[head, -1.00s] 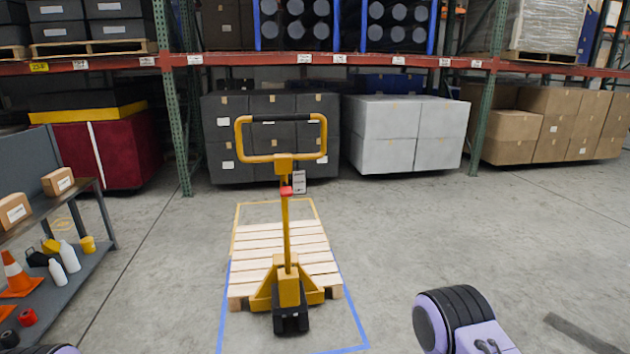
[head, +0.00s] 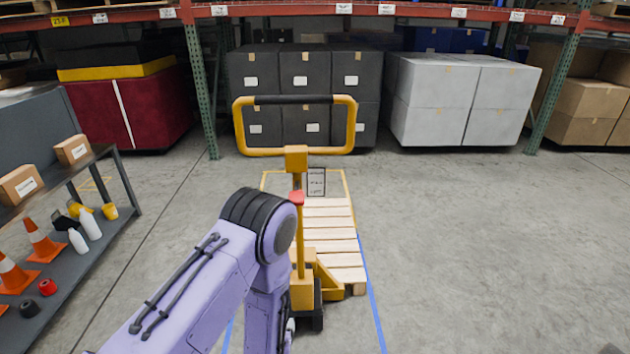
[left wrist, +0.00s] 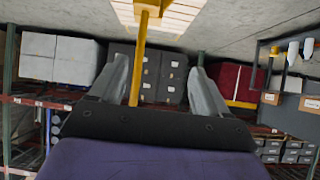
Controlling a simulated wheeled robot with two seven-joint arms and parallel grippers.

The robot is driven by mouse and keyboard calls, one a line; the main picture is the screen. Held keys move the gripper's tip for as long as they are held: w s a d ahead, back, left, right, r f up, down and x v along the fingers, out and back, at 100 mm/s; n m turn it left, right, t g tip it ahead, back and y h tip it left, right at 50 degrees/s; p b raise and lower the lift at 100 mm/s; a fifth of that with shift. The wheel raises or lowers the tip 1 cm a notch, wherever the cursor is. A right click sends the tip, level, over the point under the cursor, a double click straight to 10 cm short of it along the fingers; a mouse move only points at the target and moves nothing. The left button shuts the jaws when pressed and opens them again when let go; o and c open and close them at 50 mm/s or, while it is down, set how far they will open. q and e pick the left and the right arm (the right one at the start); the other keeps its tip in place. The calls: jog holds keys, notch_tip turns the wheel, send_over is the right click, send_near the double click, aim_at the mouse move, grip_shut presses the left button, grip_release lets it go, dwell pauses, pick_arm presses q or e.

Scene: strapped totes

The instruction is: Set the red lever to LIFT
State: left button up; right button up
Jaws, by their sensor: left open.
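The yellow pallet jack (head: 303,290) stands upright at a wooden pallet (head: 335,235) on the floor in front of me. Its loop handle (head: 240,130) has a black grip bar on top. The small red lever (head: 297,198) sits on the post below the loop; its setting cannot be read. My left arm reaches in and bends down just left of the post, its gripper mostly hidden in the head view. In the left wrist view, which is upside down, my left gripper (left wrist: 160,78) is open and empty, with the yellow post (left wrist: 139,58) showing beyond its fingers. My right gripper is out of view.
A shelf cart (head: 95,270) with cones and bottles stands at the left. Grey boxes (head: 305,68), white boxes (head: 460,95) and racking line the back. The floor on the right is clear.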

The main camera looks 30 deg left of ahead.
aim_at(296, 194)
pick_arm(q)
jog(key=w+a+r+t+y+p, duration=0.2)
jog(key=w+r+t, duration=0.1)
jog(key=w+r, duration=0.7)
jog(key=w+a+r+t+y+p, duration=0.1)
jog(key=w+r+t+y+p, duration=0.15)
jog(key=w+r, duration=0.75)
jog(key=shift+h, duration=0.35)
jog(key=w+a+r, duration=0.2)
jog(key=w+a, duration=0.1)
jog(key=w+a+r+p, duration=0.1)
jog(key=w+a, duration=0.1)
jog(key=shift+a, duration=0.1)
jog(key=shift+w+a, duration=0.3)
jog(key=shift+w, duration=0.3)
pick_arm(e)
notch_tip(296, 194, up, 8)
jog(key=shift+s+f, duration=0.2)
pick_arm(q)
jog(key=shift+c, duration=0.3)
